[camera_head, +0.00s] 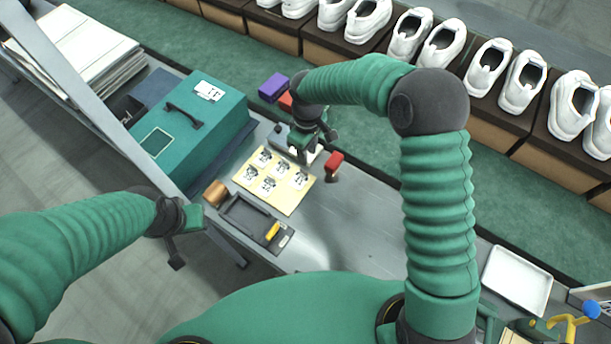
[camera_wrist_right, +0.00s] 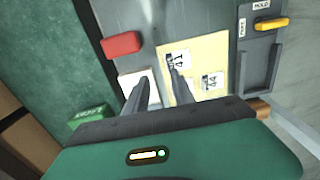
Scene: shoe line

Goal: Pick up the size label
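Several white size labels with black print (camera_head: 268,186) lie on a pale yellow sheet (camera_head: 287,206). In the right wrist view, the labels reading 41 (camera_wrist_right: 180,60) and 44 (camera_wrist_right: 212,83) are visible. My right gripper (camera_head: 303,158) is low over the sheet's far edge. In its wrist view, its two dark fingers (camera_wrist_right: 159,74) stand apart with nothing held between them; one overlaps the 41 label. A white flat item (camera_wrist_right: 128,84) lies beside the sheet, partly behind the other finger. My left gripper (camera_head: 183,238) is left of the bench, away from the labels; its opening is unclear.
A teal case (camera_head: 195,135) stands left. White shoes on boxes line the back.

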